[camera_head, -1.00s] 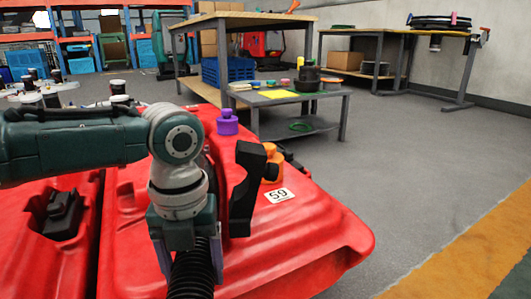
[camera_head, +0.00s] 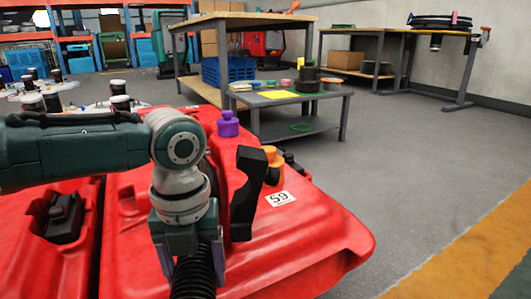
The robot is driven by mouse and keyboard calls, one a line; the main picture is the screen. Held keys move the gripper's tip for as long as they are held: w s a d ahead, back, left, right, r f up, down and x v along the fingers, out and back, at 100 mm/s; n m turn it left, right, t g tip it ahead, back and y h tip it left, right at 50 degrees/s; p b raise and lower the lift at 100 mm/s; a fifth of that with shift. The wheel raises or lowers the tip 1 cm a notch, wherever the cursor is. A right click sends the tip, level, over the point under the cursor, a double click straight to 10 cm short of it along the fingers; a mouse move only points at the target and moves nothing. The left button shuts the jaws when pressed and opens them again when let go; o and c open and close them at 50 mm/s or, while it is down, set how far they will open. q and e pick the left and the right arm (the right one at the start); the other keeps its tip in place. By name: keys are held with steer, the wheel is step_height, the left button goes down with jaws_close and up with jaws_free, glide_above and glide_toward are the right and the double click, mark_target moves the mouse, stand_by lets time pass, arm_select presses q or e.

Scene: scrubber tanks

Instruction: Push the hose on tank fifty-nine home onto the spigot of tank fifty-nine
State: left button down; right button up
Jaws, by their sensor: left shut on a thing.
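The red tank fifty-nine (camera_head: 300,240) fills the lower middle of the head view, with a white 59 label (camera_head: 280,198) on its top. My left gripper (camera_head: 192,264) points down over the tank's near part. It is shut on the black ribbed hose (camera_head: 197,276), which runs out of the picture at the bottom edge. The hose's end and the spigot cannot be made out, so I cannot tell how they stand to each other. My right gripper is out of view.
A black bracket (camera_head: 248,190) stands right of my left wrist, before an orange fitting (camera_head: 273,162). A purple cap (camera_head: 228,124) sits farther back. Another red tank (camera_head: 40,270) lies at left. A low grey table (camera_head: 330,103) with small items stands behind; floor at right is clear.

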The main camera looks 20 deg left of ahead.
arm_select(q)
steer(key=shift+a+f, duration=0.1)
steer(key=shift+a, duration=0.1)
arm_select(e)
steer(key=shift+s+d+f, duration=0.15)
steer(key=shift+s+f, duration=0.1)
arm_select(q)
steer(key=shift+w, duration=0.2)
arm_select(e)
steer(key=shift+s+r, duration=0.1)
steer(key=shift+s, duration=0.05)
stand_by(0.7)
arm_select(q)
steer(key=shift+c, duration=2.2)
jaws_free()
steer(key=o, duration=0.4)
steer(key=shift+w+a, duration=0.25)
steer(key=shift+w, duration=0.25)
steer(key=shift+o, duration=0.2)
steer(key=shift+s+d, duration=0.25)
steer(key=shift+s, duration=0.15)
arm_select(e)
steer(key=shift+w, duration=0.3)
arm_select(q)
steer(key=shift+w+a, duration=0.1)
steer(key=shift+w, duration=0.1)
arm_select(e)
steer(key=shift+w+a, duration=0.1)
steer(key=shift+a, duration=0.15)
